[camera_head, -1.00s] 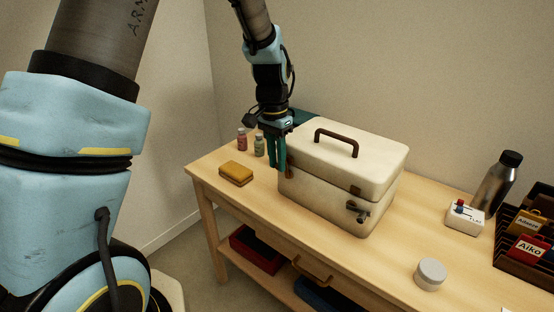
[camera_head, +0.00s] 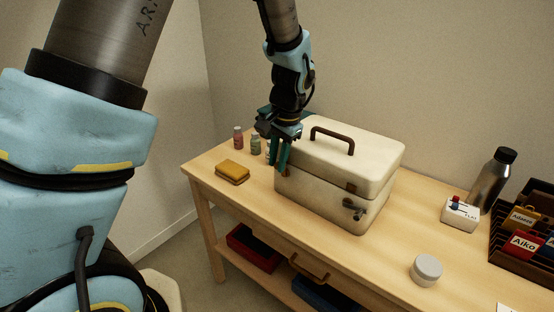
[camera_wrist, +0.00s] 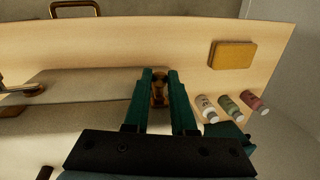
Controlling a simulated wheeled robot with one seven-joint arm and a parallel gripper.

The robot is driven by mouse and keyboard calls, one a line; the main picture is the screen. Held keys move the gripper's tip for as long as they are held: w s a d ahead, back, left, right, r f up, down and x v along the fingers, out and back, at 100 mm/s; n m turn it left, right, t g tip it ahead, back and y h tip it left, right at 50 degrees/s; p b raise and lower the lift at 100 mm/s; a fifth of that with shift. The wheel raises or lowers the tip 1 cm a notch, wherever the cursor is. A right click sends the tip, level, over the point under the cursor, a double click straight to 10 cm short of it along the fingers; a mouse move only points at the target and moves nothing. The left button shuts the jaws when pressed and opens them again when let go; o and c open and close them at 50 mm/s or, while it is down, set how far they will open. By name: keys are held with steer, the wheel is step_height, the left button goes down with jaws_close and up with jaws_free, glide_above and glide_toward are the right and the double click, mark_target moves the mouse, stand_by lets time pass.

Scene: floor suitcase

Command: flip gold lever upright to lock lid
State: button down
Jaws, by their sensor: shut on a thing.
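The cream case (camera_head: 322,199) stands on the wooden table with its lid (camera_head: 355,158) down. A dark latch (camera_head: 355,208) shows on the right part of its front. My gripper (camera_head: 281,168) is at the case's front left corner, fingers pointing down and tilted. In the wrist view, my gripper (camera_wrist: 159,78) has its green fingers shut on a small gold-brown piece, the gold lever (camera_wrist: 158,92). The fingers hide much of the lever, so I cannot tell its exact angle. The case (camera_wrist: 90,85) also shows left of the fingers there.
A yellow sponge (camera_head: 232,171) and several small bottles (camera_head: 256,145) are left of the case. A white jar (camera_head: 426,270), a switch box (camera_head: 459,214), a steel bottle (camera_head: 491,182) and a dark tray (camera_head: 510,262) are to the right. Table in front of the jar's left is clear.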

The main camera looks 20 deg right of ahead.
steer(key=c, duration=0.7)
jaws_free()
steer(key=shift+c, duration=0.2)
steer(key=shift+r, duration=0.1)
step_height(320, 180, up, 10)
steer(key=s+b, duration=0.1)
steer(key=shift+s+d+r, duration=0.25)
steer(key=shift+s+d, duration=0.1)
steer(key=shift+d, duration=0.1)
